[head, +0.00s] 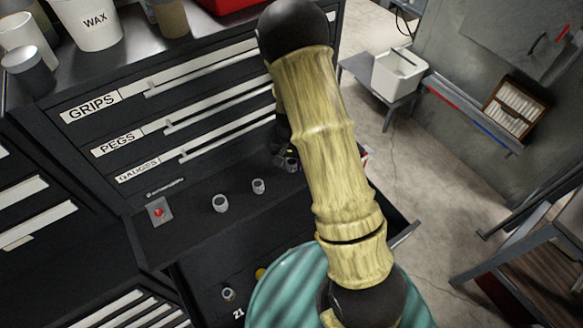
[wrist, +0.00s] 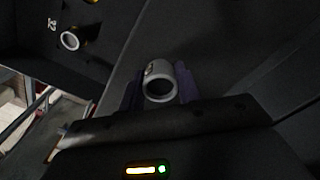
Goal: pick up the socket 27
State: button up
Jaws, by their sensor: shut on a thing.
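A grey metal socket (wrist: 158,71), which I take to be socket 27, stands between the two dark purplish fingers of my gripper (wrist: 160,88) in the wrist view. The jaws are shut on it, one finger on each side. Its round open end faces the camera, and the marking on its side is too small to read. In the head view my arm hides most of my gripper, and a socket (head: 291,164) shows beside the dark fingers. I cannot tell whether it touches the surface below.
Two sockets (head: 220,203) (head: 258,186) stand on the dark ledge left of my gripper, near a red button (head: 159,211). Another socket (head: 228,294) sits lower, in the open drawer by a label 21. Labelled drawers (head: 160,110) rise behind. Open floor (head: 420,180) lies right.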

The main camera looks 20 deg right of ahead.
aim_at(292, 161)
notch_tip(292, 161, up, 7)
jog(key=shift+r+b, duration=0.1)
jog(key=shift+b, duration=0.65)
dwell(0.8)
